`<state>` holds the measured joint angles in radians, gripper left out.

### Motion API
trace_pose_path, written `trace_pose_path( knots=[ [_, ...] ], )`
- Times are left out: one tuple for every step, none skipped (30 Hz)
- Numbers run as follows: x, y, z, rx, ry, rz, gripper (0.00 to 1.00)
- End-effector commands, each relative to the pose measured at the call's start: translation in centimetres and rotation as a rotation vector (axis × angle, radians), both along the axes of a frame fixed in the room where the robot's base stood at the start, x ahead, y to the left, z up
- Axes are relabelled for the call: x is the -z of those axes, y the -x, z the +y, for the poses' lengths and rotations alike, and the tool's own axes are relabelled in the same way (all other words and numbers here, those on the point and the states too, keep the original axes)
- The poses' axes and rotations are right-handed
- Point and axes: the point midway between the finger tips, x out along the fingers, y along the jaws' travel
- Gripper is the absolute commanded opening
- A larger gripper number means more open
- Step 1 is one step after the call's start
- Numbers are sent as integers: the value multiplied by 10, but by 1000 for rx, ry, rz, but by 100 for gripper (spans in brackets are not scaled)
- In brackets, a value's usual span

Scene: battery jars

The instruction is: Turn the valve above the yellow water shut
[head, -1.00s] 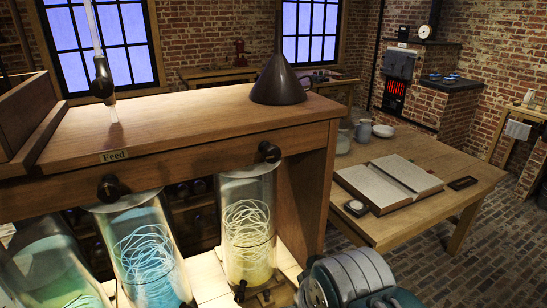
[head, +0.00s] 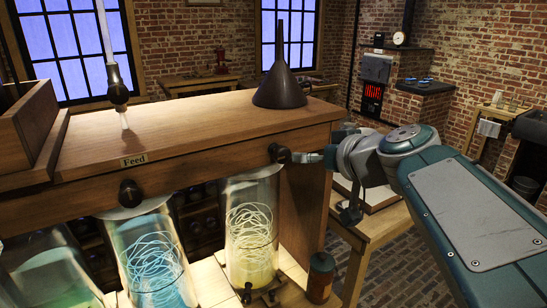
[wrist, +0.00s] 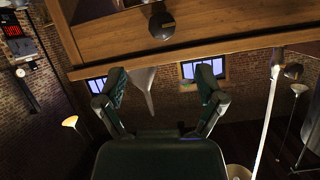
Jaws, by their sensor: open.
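The jar of yellow water (head: 250,245), with pale coiled strands inside, stands below the front of the wooden bench. Its dark round valve (head: 279,153) sits on the bench front just above it. My gripper (head: 318,157) is close to the right of this valve in the head view; I cannot tell there whether it touches. In the wrist view a dark knob (wrist: 161,25) on the wooden front shows at the top centre, beyond the two spread fingers of my gripper (wrist: 162,85). The fingers are open and nothing is between them.
Left of it, a jar of blue water (head: 150,262) stands under another dark valve (head: 130,193), with a greenish jar (head: 48,275) farther left. A dark funnel (head: 280,88) stands on the bench top. A red-brown bottle (head: 320,278) stands right of the yellow jar. A wooden table (head: 372,235) is behind my arm.

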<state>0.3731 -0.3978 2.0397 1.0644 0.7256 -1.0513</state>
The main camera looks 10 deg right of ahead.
Motion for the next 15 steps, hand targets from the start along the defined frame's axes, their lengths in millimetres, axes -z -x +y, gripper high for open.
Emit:
trace_pose_path(
  knots=[
    [2, -3, 2, -2, -1, 1, 88],
    [3, -6, 4, -3, 0, 1, 88],
    [5, -10, 7, -4, 1, 3, 88],
    [7, -14, 10, -5, 1, 4, 88],
    [9, -18, 13, -6, 2, 5, 88],
    [12, -25, 17, -8, 4, 5, 88],
    [15, -30, 19, -7, 4, 5, 88],
    [17, -35, 21, -8, 5, 5, 88],
    [20, -42, 24, -7, 4, 5, 88],
    [21, -46, 26, -8, 5, 5, 88],
    [24, -51, 28, -7, 5, 5, 88],
    [27, -58, 30, -7, 5, 5, 88],
    [29, -63, 31, -7, 6, 5, 88],
    [31, -67, 32, -6, 6, 5, 88],
    [33, -73, 33, -5, 4, 5, 88]
  ],
)
